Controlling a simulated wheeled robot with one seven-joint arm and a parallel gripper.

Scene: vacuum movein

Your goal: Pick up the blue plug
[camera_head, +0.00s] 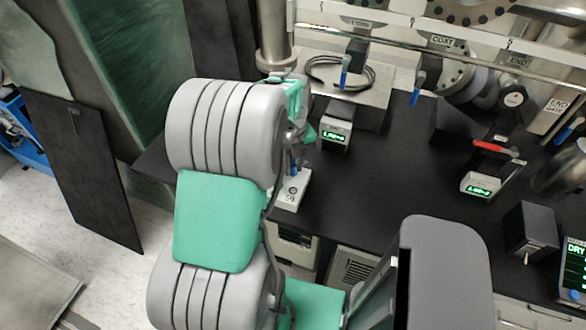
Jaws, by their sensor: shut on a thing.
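My arm reaches up from the bottom, and my gripper (296,146) is at its far end, above the black bench top, partly hidden by my own wrist. It is shut on the blue plug (294,168), of which only a small dark blue part shows below the fingers. The plug is directly above a small white block (292,190) near the bench's front edge. I cannot tell whether the plug still touches the block.
A small box with a green display (335,134) stands close to the right of my gripper. Behind it, a metal plate (372,103) carries a coiled black cable. A red-handled part (490,146) and another display box (480,185) stand farther right. The bench middle (390,180) is clear.

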